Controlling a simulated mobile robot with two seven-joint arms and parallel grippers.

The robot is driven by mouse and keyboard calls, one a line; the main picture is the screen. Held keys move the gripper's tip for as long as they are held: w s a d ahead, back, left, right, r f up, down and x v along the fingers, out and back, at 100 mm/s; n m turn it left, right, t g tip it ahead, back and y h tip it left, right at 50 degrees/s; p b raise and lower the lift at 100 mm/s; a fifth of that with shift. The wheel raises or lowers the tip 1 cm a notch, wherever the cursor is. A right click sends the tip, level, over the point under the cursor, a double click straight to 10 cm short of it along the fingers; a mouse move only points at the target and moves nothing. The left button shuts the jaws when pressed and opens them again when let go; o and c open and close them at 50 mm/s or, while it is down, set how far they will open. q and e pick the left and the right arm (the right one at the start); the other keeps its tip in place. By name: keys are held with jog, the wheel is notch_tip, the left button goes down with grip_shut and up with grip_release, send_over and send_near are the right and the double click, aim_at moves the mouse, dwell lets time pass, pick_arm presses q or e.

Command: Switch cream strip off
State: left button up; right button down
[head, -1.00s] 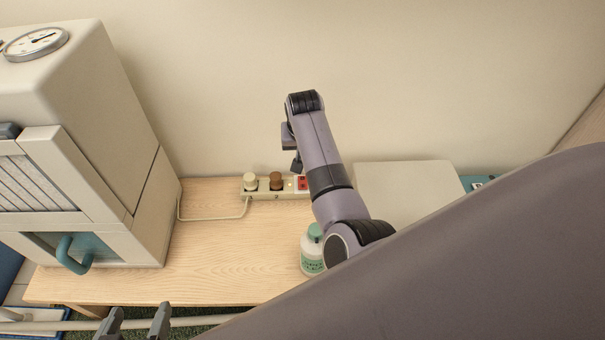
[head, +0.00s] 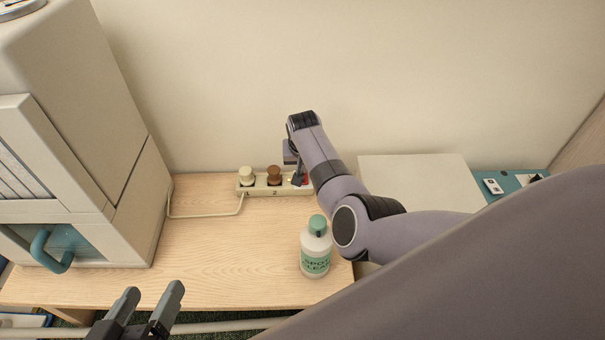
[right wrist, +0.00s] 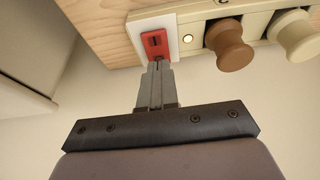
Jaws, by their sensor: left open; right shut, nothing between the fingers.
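The cream power strip (head: 262,190) lies on the wooden table near the wall, with a cream plug (head: 247,175) and a brown plug (head: 274,175) in it. In the right wrist view the strip (right wrist: 194,14) shows a red rocker switch (right wrist: 155,43) in a white surround and a small lit lamp (right wrist: 188,39) beside it. My right gripper (right wrist: 158,64) is shut and empty, its fingertips at the lower edge of the red switch; they seem to touch it. In the head view it hides most of the switch. My left gripper (head: 151,296) is open and empty at the table's front edge.
A white bottle with a green cap (head: 316,248) stands on the table close to my right arm. A large beige cabinet (head: 72,120) with a teal handle is at the left. A pale flat box (head: 415,180) and a teal item (head: 511,183) lie at the right. The table's middle is clear.

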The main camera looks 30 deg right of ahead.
pick_arm(q)
jog(key=shift+a, duration=0.3)
pick_arm(e)
jog(key=shift+f, duration=0.55)
jog(key=shift+w+f, duration=0.1)
jog(key=shift+f, duration=0.05)
pick_arm(q)
jog(key=shift+r+p, duration=1.15)
jog(key=shift+r, duration=0.15)
pick_arm(e)
jog(key=shift+s+a+f, duration=0.1)
jog(key=shift+s+a, duration=0.25)
jog(key=shift+s, duration=0.45)
pick_arm(q)
jog(key=shift+f, duration=0.1)
